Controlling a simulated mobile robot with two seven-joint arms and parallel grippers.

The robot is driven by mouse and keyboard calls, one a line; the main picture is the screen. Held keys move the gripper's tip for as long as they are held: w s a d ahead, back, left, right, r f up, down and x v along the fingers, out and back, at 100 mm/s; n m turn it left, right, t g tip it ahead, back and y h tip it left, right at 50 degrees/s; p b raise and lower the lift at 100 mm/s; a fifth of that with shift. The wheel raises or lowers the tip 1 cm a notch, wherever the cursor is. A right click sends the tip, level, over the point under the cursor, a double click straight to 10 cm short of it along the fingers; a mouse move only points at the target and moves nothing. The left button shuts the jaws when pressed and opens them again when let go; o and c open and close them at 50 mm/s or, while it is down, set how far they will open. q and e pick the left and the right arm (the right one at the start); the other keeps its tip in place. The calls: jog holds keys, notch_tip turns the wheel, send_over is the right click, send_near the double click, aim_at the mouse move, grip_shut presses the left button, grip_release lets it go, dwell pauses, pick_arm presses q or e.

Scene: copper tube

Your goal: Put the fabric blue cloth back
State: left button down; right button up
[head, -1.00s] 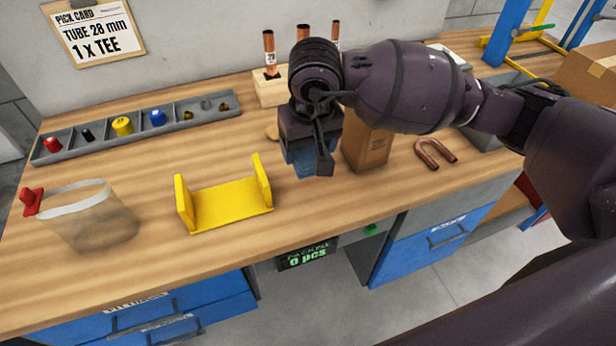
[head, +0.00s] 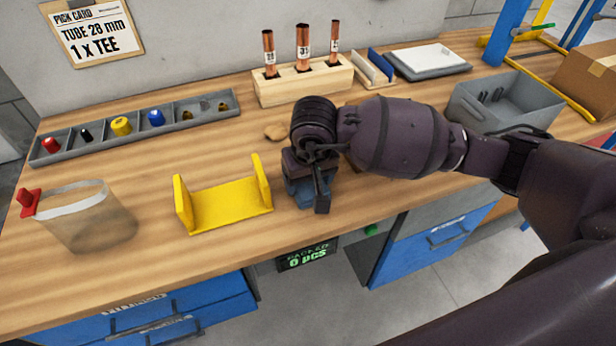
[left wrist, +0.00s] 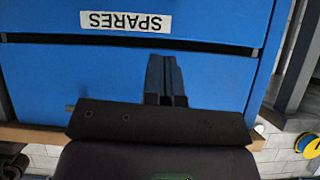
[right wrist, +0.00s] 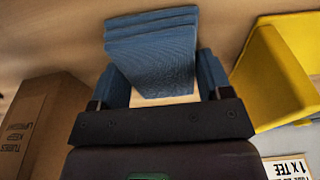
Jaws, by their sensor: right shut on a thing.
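My right gripper (head: 310,195) is over the wooden bench, just right of the yellow cradle. It is shut on the folded blue cloth (right wrist: 152,45), which fills the space between its fingers in the right wrist view. In the head view the cloth is largely hidden by the gripper, and I cannot tell whether it touches the bench top. My left gripper (left wrist: 166,78) shows only in the left wrist view. Its fingers are together and empty, in front of a blue drawer (left wrist: 100,75) labelled SPARES.
The yellow cradle (head: 230,205) stands close left of my right gripper. A cardboard box (right wrist: 40,125) stands on its other side. A clear bin (head: 90,230), a parts tray (head: 90,140), a tube block (head: 300,85) and a grey bin (head: 510,105) are also on the bench.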

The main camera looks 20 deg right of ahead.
aim_at(311, 187)
jog(key=shift+f, duration=0.2)
jog(key=o, duration=0.8)
jog(key=shift+o, duration=0.5)
jog(key=shift+r, duration=0.25)
pick_arm(q)
jog(key=shift+r+p, duration=0.3)
jog(key=shift+p, duration=0.05)
pick_arm(e)
notch_tip(311, 187, up, 12)
jog(key=s, duration=0.1)
jog(key=shift+s, duration=0.4)
pick_arm(q)
jog(key=shift+w, duration=0.15)
